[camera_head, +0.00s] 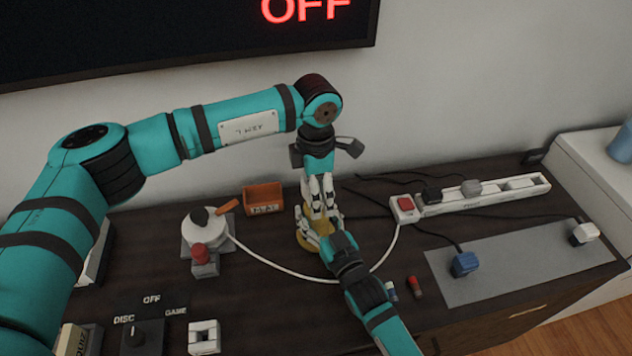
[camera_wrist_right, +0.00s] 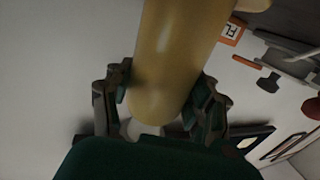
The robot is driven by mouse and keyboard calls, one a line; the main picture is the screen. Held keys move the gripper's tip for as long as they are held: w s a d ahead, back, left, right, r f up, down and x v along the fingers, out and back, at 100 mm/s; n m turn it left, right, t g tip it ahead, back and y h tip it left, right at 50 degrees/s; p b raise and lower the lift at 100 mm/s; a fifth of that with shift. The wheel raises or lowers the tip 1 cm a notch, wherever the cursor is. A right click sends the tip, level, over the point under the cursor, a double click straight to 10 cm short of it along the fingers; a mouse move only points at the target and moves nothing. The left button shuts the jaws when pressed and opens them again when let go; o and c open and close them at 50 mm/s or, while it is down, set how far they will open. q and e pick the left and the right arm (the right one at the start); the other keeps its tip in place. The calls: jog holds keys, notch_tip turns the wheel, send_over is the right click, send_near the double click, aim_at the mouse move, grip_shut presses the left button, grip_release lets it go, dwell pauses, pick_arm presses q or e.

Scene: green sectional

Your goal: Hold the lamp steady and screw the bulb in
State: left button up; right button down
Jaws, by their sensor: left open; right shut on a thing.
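The yellow lamp (camera_head: 303,242) stands at the middle of the dark cabinet top, mostly hidden by my grippers. My right gripper (camera_head: 318,230) reaches in from the front right and is shut on the lamp. In the right wrist view the lamp's yellow body (camera_wrist_right: 170,60) fills the space between the fingers of my right gripper (camera_wrist_right: 163,100). My left gripper (camera_head: 318,205) points down just above the lamp, with its jaws open. A pale rounded part (camera_wrist_right: 140,128) shows at the end of the yellow body. I cannot tell whether it is the bulb.
An orange box (camera_head: 264,198) stands behind left, with a round white device (camera_head: 207,225) left of it. A white cable curves around the lamp to a power strip (camera_head: 485,193) at right. A grey mat (camera_head: 490,283) lies front right. A screen hangs on the wall.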

pick_arm(q)
jog(key=c, duration=1.4)
jog(key=o, duration=1.4)
notch_tip(320, 180, up, 12)
pick_arm(e)
jog(key=shift+c, duration=1.9)
grip_release()
jog(key=shift+s, duration=0.1)
